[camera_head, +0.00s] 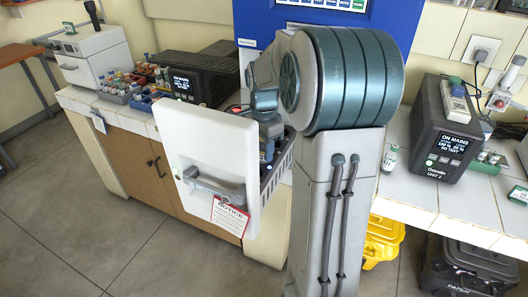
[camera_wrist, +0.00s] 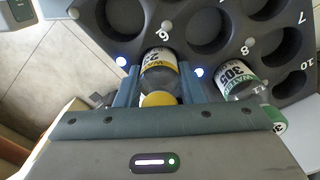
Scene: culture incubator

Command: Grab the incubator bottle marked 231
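In the wrist view a bottle with a yellow cap and a yellow-and-white label (camera_wrist: 159,58) sits at a hole of the dark numbered rack (camera_wrist: 178,18). Its label number is only partly readable, seemingly starting with 23. My gripper (camera_wrist: 160,88) has one finger on each side of this bottle, close to it; whether the fingers press on it I cannot tell. A green-labelled bottle marked 305 (camera_wrist: 233,76) stands to the right.
The drawer front has a handle and a red-and-white notice tag (camera_head: 230,216). A black power unit (camera_head: 445,130) and a small bottle (camera_head: 390,158) stand on the right counter. A yellow bin (camera_head: 382,240) is below. Several other rack holes are empty. Left floor is clear.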

